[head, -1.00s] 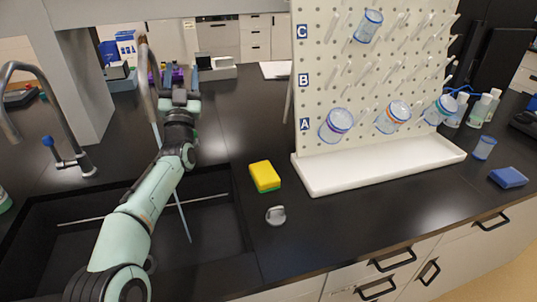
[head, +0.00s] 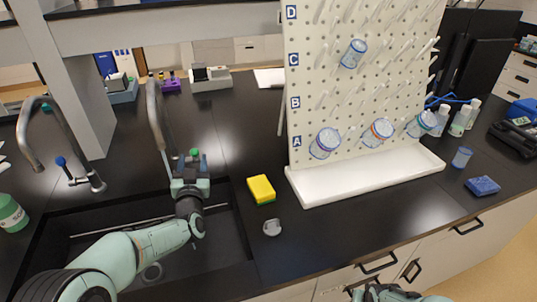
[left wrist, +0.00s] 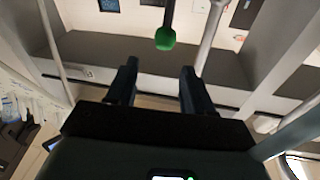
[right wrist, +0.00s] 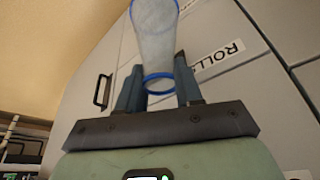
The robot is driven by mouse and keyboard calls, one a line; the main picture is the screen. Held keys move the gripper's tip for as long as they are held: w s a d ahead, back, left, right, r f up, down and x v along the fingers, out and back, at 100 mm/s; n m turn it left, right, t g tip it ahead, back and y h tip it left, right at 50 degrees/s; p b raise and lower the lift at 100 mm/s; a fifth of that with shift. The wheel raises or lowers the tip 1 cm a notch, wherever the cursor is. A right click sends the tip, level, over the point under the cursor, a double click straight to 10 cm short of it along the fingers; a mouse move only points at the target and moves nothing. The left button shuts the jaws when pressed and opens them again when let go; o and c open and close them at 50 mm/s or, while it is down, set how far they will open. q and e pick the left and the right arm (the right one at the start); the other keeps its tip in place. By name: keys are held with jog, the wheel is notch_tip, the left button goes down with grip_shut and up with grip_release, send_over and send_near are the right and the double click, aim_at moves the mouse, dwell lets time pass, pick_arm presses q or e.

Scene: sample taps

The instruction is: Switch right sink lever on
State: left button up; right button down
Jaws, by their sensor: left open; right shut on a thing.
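The right sink tap (head: 158,115) is a grey curved spout behind the sink. Its lever has a green tip (head: 195,152), showing just beyond my left gripper (head: 190,165). In the left wrist view the green lever tip (left wrist: 165,39) is ahead of and between the two fingers (left wrist: 158,85), apart from them. The left gripper is open and empty. The lever's base is hidden behind the gripper in the head view. My right gripper (right wrist: 158,90) is shut on a clear vessel with blue rims (right wrist: 157,40), in front of cabinet fronts.
The left tap (head: 60,130) has a blue-tipped lever (head: 62,161). A yellow-green sponge (head: 261,189) and a grey stopper (head: 272,228) lie right of the sink (head: 225,240). A white pegboard (head: 360,100) with several vessels stands further right. A green-labelled bottle (head: 12,213) is at left.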

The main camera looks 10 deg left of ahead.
aim_at(195, 155)
pick_arm(q)
jog(key=s+f+g+p, duration=0.1)
jog(key=s+f, duration=0.2)
jog(key=x, duration=0.3)
jog(key=p+x, duration=0.1)
jog(key=x, duration=0.3)
jog(key=p+x, duration=0.1)
jog(key=x, duration=0.3)
jog(key=shift+w+d+f, duration=0.25)
jog(key=shift+f, duration=0.1)
grip_shut()
